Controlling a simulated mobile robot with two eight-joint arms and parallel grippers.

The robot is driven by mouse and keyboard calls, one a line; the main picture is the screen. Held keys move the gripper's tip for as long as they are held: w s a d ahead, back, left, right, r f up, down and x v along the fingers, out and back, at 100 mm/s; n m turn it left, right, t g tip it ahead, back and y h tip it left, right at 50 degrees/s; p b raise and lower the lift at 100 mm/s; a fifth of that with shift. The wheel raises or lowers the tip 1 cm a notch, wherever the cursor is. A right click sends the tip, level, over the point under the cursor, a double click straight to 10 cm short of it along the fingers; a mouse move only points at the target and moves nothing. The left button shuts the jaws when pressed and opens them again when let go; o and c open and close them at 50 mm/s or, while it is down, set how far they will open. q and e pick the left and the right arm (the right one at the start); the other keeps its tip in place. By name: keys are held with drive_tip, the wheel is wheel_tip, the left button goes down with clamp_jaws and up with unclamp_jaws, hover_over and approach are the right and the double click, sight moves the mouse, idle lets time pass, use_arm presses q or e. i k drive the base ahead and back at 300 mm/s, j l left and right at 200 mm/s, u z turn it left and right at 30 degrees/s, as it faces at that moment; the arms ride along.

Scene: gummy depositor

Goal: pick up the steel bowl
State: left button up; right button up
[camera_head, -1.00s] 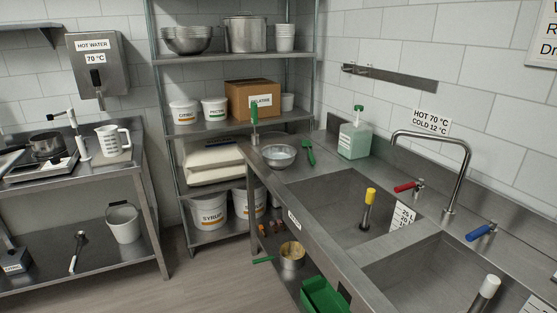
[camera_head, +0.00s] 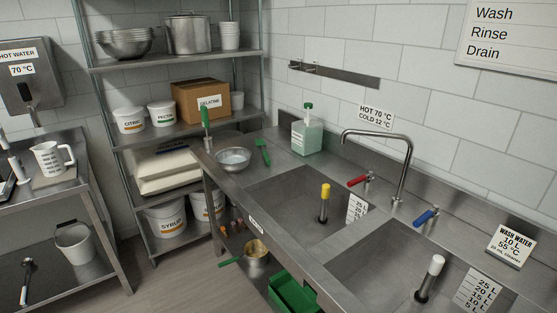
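A shiny steel bowl (camera_head: 233,159) sits upright on the left end of the steel sink counter, close to a green-handled brush (camera_head: 264,152) on its right. A green-handled tool (camera_head: 206,129) stands at the counter's left corner, behind and left of the bowl. Other steel bowls (camera_head: 125,43) are stacked on the upper shelf of the rack. Neither of my grippers shows in this view.
The two-basin sink (camera_head: 310,199) has a tap (camera_head: 400,165), red and blue levers, and yellow and white standpipes. A soap bottle (camera_head: 306,134) stands behind. A green bin (camera_head: 293,293) and a pan (camera_head: 256,260) are below. Floor is clear at lower left.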

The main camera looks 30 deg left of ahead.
sight(232, 160)
drive_tip(key=i+j+z, duration=0.1)
drive_tip(key=j+z, duration=1)
drive_tip(key=j, duration=0.35)
drive_tip(key=k+j+z, duration=0.15)
drive_tip(key=j, duration=0.4)
drive_tip(key=k+j, duration=0.1)
drive_tip(key=j, duration=0.45)
drive_tip(key=j+z, duration=0.15)
drive_tip(key=j, duration=0.4)
drive_tip(key=k, duration=0.05)
